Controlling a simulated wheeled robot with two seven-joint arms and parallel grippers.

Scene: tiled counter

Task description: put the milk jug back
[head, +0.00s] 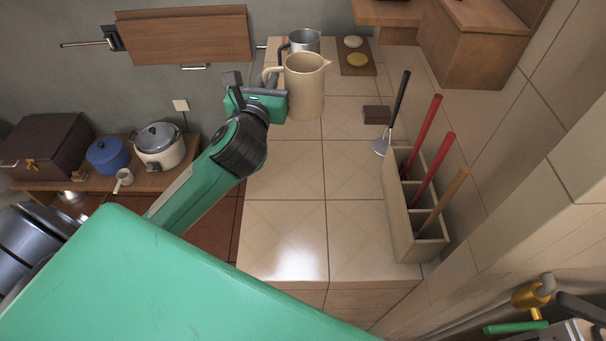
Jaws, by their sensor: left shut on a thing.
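The milk jug is a cream-coloured pitcher (306,88) toward the far end of the tiled counter (290,172). It looks upright, with its spout to the right and its handle to the left. My left gripper (277,88) is at the jug's left side, shut on it by the handle. The fingertips are partly hidden by the gripper body and the jug. I cannot tell whether the jug's base touches the counter. My right gripper is not in view.
A metal pot (304,40) stands close behind the jug. A wooden board (357,64) with two round items lies at the back right. A small dark block (376,114) and a compartment box (401,216) with several long-handled tools line the right side. The counter's front middle is clear.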

